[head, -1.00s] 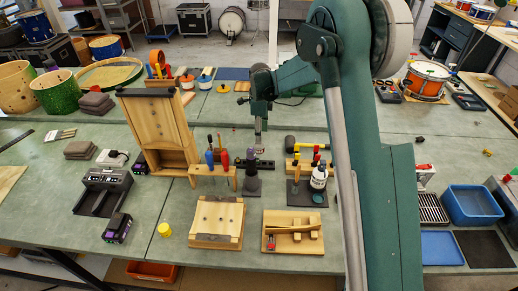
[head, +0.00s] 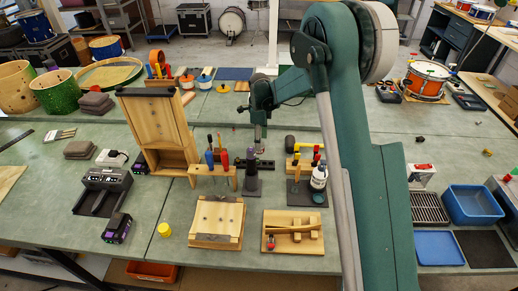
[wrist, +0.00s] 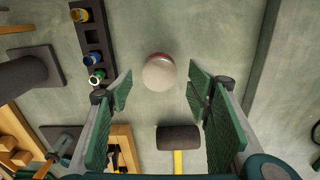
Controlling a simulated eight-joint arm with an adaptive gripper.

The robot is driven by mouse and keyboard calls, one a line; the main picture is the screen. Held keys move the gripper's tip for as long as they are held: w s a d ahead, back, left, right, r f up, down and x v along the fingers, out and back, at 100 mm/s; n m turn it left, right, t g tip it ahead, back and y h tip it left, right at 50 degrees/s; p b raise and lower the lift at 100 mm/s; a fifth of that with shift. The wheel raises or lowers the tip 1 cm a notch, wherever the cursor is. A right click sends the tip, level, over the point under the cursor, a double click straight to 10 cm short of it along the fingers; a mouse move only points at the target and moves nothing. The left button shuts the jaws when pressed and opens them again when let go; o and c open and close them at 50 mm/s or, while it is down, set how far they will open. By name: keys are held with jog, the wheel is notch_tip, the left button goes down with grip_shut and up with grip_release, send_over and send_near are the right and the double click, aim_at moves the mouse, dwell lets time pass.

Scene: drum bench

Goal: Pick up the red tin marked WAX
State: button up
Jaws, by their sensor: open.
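A small round object with a pale top and a reddish side (wrist: 159,73) stands on the green bench in the wrist view. It looks like the red tin, but no WAX marking can be read. My gripper (wrist: 160,84) is open, with its green fingertips apart on either side of it in the picture and nothing held. In the head view my gripper (head: 260,147) is small, pointing down behind the dark holder; its fingers and the tin cannot be made out there.
A black-headed mallet with a yellow handle (wrist: 179,139) lies close below the tin in the wrist view. A dark rack with several round-topped items (wrist: 91,58) stands to its left. A wooden holder (wrist: 123,138) is at lower left. Bare bench lies to the tin's upper right.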

jog(key=shift+a+f, duration=0.1)
jog(key=shift+f, duration=1.65)
jog(key=c, duration=1)
